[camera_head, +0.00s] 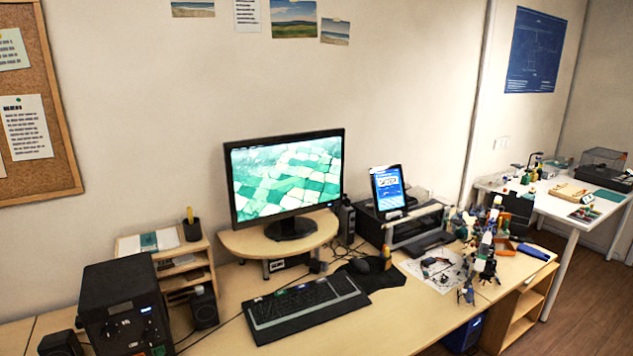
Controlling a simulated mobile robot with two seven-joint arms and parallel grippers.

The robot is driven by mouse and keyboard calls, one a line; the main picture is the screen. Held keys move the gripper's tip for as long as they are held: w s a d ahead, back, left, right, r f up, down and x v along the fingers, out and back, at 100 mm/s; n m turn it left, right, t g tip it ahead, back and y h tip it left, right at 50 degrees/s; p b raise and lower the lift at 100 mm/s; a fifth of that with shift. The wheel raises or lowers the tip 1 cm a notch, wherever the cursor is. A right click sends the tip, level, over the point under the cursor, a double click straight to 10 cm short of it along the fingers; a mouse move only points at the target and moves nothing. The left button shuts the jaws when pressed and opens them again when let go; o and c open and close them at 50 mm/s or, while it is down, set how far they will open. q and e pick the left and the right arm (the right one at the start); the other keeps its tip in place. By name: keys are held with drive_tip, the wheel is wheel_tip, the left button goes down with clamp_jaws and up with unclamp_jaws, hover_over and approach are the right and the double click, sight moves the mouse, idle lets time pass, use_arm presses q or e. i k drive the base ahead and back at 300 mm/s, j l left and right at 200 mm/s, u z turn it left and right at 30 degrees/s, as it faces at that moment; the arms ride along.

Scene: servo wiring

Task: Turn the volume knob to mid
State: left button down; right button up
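A black box (112,282) stands on the desk at the lower left. Its front panel (128,325) faces right and forward and carries several small dials or sockets with light marks. They are too small to tell which is the volume knob or where it points. A small black speaker (204,308) stands just right of the box. A second dark speaker (61,345) is at the lower left edge, partly cut off. Neither of my grippers is in view.
A monitor (285,180) stands on a wooden riser (240,240) behind a keyboard (305,306). A wooden shelf with paper (160,243) is behind the box. Tools and small parts (485,245) crowd the right. A cable runs across the desk near the speaker.

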sight(109, 334)
drive_tip(key=u, duration=1.3)
